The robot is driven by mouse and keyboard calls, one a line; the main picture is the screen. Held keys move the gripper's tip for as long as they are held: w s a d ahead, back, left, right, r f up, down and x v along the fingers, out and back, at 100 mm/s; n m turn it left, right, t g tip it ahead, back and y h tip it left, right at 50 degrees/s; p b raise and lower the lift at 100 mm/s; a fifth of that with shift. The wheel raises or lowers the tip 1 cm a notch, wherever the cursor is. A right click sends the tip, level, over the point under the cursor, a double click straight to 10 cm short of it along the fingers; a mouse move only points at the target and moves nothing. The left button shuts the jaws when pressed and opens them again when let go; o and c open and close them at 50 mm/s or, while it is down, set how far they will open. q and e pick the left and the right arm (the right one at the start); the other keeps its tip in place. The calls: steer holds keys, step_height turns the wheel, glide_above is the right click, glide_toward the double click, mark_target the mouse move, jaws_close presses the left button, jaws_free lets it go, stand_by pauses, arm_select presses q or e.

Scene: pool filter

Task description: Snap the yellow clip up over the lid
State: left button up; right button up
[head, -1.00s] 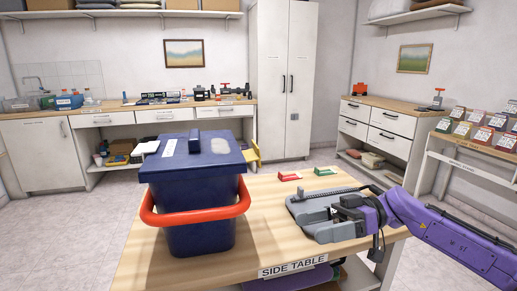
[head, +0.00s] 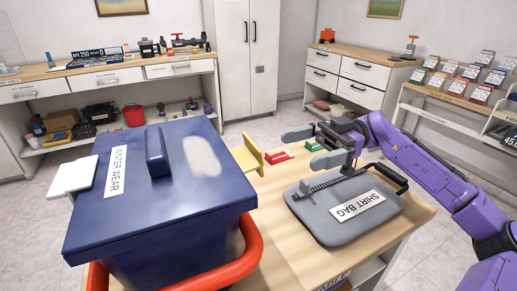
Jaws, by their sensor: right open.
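The yellow clip (head: 249,157) sits at the right edge of the blue bin, sticking outward from beside the lid and apart from its top. The blue lid (head: 175,205) is on the bin, with a raised grip bar and a "WINTER WEAR" label. The bin's body (head: 170,268) is partly hidden below the lid. My right gripper (head: 311,147) is open and empty, to the right of the clip with its fingers toward it, not touching it. My left gripper is not in view.
A red box (head: 279,156) and a green box (head: 314,145) lie on the side table (head: 284,251) near my right gripper. The bin's red handle (head: 240,262) hangs in front. A white flap (head: 73,178) sticks out left.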

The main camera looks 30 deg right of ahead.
glide_toward(241, 158)
steer(key=a+f, duration=0.2)
steer(key=a, duration=0.3)
steer(key=shift+w+a+r, duration=0.2)
steer(key=shift+w+r, duration=0.05)
steer(key=shift+w, duration=0.05)
steer(key=c, duration=1)
steer(key=shift+o, duration=0.2)
